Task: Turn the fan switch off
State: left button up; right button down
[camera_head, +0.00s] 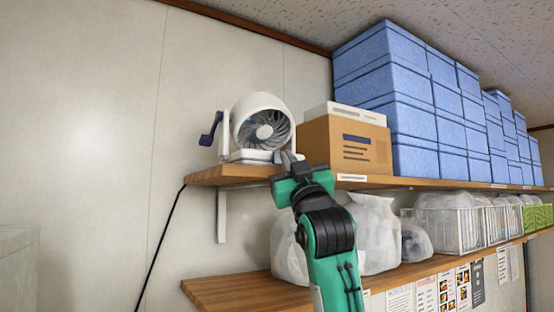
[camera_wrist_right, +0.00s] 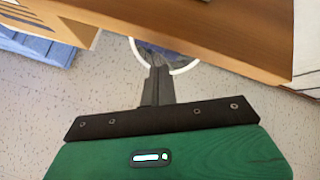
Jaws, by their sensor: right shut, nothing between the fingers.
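A white fan (camera_head: 262,124) with a dark grille stands at the left end of the upper wooden shelf (camera_head: 232,172). My right gripper (camera_head: 287,157) is raised to the shelf's front edge, at the fan base's right side, and is shut and empty. In the right wrist view the shut fingers (camera_wrist_right: 158,72) point at the fan's white ring (camera_wrist_right: 184,67), whose lower part they overlap. I cannot tell whether the fingers touch the fan. The fan switch cannot be made out in either view. My left gripper is not in view.
A cardboard box (camera_head: 346,146) stands just right of the fan, with blue boxes (camera_head: 385,75) stacked beyond it. The lower shelf (camera_head: 235,292) holds plastic bags (camera_head: 376,230) and a white basket (camera_head: 455,229). A black cable (camera_head: 160,245) hangs at the left.

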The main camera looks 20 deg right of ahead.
jog(key=shift+w, duration=0.1)
dwell(0.3)
jog(key=shift+w+a, duration=0.15)
jog(key=shift+w, duration=0.2)
jog(key=shift+w+a, duration=0.1)
jog(key=shift+w, duration=0.25)
dwell(0.8)
jog(key=shift+s, duration=0.15)
jog(key=shift+s+d+b, duration=0.25)
jog(key=shift+s+b, duration=0.05)
jog(key=shift+s, duration=0.4)
jog(key=s, duration=0.2)
jog(key=s+d+b, duration=0.1)
jog(key=s, duration=0.1)
jog(key=shift+s+d, duration=0.2)
jog(key=shift+s, duration=0.2)
